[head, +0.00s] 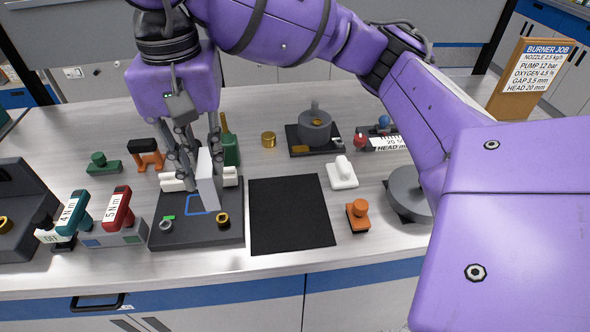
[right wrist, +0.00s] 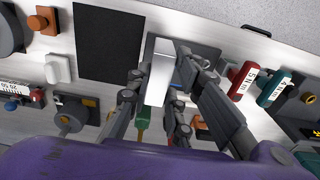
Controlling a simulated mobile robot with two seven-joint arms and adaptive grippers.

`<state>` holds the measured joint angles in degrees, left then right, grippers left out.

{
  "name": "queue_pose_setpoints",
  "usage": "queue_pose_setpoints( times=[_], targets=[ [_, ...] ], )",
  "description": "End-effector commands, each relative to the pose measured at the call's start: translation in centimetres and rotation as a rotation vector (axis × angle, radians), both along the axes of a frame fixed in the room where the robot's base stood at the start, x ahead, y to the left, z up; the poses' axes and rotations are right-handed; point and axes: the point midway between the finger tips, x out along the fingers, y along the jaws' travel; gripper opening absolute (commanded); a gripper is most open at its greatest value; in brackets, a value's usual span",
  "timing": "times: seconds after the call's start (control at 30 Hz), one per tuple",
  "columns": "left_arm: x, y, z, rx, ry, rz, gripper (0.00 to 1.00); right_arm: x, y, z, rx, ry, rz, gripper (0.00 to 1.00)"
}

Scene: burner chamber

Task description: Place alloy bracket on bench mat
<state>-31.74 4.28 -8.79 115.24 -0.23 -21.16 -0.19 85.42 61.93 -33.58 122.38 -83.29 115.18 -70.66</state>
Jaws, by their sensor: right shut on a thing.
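My right gripper (head: 188,168) is shut on the alloy bracket (head: 207,182), a pale grey plate-like piece that stands tilted over the dark tray (head: 232,236). The bracket also shows between the fingers in the right wrist view (right wrist: 160,78). I cannot tell whether its lower end touches the tray. The bench mat (head: 290,215) is a flat black square just right of the tray, bare on top; it also shows in the right wrist view (right wrist: 106,42). My left gripper is not in view.
Left of the tray stand a teal 4 Nm tool (head: 72,212) and a red 5 Nm tool (head: 118,208). A green bottle (head: 231,150) stands behind it. A white-handled block (head: 342,173) and an orange-knobbed block (head: 358,214) stand right of the mat.

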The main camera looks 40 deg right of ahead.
Motion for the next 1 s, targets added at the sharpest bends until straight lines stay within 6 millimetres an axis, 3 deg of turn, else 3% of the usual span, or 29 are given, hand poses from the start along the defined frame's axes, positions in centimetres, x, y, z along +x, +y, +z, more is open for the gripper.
queue_pose_setpoints(
  times=[0.4, 0.5, 0.7, 1.0],
  targets=[
    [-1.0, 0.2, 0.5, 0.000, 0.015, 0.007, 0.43, -1.2, -8.8, -4.0, -0.006, 0.009, -0.010, 0.00],
    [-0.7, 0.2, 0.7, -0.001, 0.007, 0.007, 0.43, -1.4, -10.3, -5.9, -0.005, 0.011, -0.008, 0.00],
    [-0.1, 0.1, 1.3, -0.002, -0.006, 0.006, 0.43, -1.5, -12.4, -8.5, -0.003, 0.007, -0.005, 0.00],
    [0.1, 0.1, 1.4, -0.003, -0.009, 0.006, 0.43, -1.7, -13.7, -10.3, -0.003, 0.007, -0.003, 0.00]
  ],
)
